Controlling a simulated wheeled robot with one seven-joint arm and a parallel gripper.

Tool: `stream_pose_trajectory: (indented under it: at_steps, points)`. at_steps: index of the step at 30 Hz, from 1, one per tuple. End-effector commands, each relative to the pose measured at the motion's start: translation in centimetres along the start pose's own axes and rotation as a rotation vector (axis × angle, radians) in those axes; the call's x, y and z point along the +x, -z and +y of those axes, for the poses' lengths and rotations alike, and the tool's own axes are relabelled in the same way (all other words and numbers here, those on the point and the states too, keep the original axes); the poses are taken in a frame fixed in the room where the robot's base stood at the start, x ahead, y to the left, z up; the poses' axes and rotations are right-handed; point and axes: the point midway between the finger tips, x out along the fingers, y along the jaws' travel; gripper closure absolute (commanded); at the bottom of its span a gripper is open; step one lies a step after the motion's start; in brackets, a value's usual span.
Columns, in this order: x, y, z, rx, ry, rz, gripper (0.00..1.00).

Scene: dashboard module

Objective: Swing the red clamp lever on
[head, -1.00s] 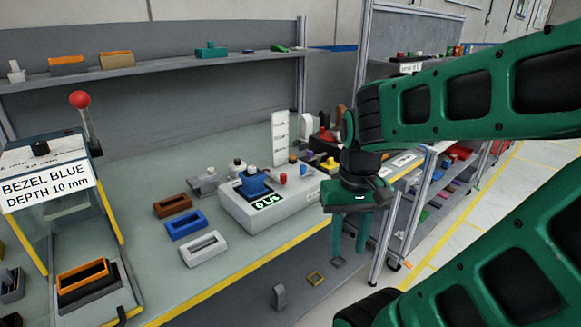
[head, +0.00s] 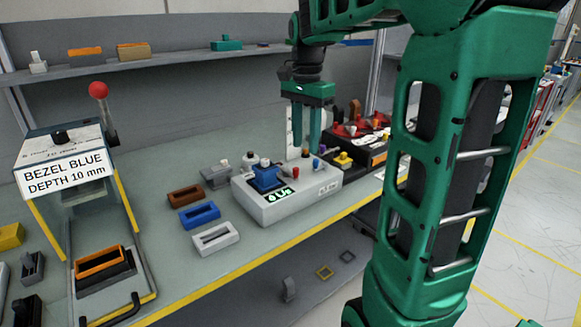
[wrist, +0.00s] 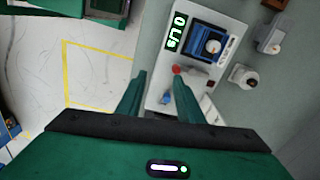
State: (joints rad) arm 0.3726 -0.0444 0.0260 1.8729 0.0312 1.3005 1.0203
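A small red knob (head: 294,171) stands on the white test box (head: 300,203), right of the blue part (head: 265,178) in its fixture. In the wrist view the red knob (wrist: 177,70) shows just by the tip of the right finger. My gripper (head: 306,150) points down above the back right of the box, with its fingers apart and nothing between them. In the wrist view my gripper (wrist: 160,78) is open over the box end. I cannot tell whether a finger touches the knob. A red ball-topped lever (head: 98,90) stands upright on the press at the left.
The press carries a "BEZEL BLUE DEPTH 10 mm" sign (head: 65,180). Brown (head: 185,195), blue (head: 199,215) and white (head: 215,238) frames lie left of the box. A dark unit with red parts (head: 360,135) stands behind right. A shelf (head: 180,58) runs along the back.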

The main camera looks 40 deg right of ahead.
Motion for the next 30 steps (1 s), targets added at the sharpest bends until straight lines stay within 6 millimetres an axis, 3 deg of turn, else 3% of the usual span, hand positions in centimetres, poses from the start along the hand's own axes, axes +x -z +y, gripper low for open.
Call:
stream_pose_trajectory:
  at_steps: [3,10,24,30]
  points:
    - [-0.8,0.6,-2.7,0.091,0.003,-0.008,0.66]
    - [-0.4,0.6,-4.0,0.143,0.003,-0.014,0.66]
    - [7.2,0.3,-4.0,0.140,0.003,-0.014,0.66]
    - [9.1,0.3,-4.0,0.140,0.005,-0.013,0.66]
